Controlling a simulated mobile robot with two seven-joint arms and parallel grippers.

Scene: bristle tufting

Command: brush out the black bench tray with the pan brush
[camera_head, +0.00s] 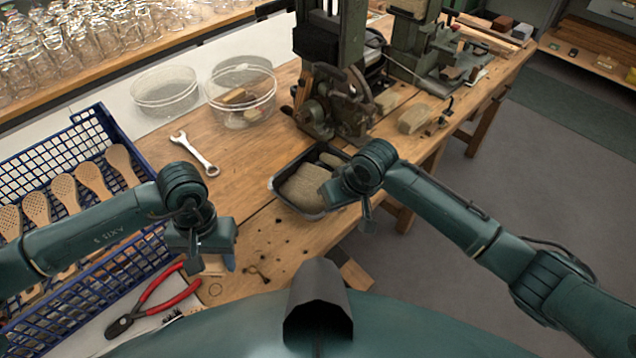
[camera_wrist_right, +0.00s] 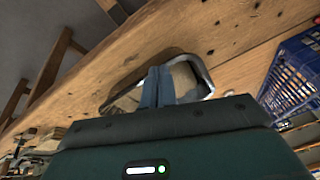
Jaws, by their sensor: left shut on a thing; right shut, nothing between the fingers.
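The black bench tray (camera_head: 312,212) lies near the bench's front edge, with tan, fibrous-looking pieces (camera_head: 302,186) in it. In the right wrist view the tray (camera_wrist_right: 203,72) is below my fingers. My right gripper (camera_head: 366,222) is shut and empty at the tray's right side in the head view; its fingers (camera_wrist_right: 158,85) overlap the tray in the wrist view. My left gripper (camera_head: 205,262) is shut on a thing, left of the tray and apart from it.
A blue crate (camera_head: 95,120) with wooden brush backs stands at left. Red-handled pliers (camera_head: 155,300) and a wrench (camera_head: 196,153) lie nearby. Two clear tubs (camera_head: 165,92) and a green machine (camera_head: 325,95) stand behind. The bench between wrench and tray is mostly clear.

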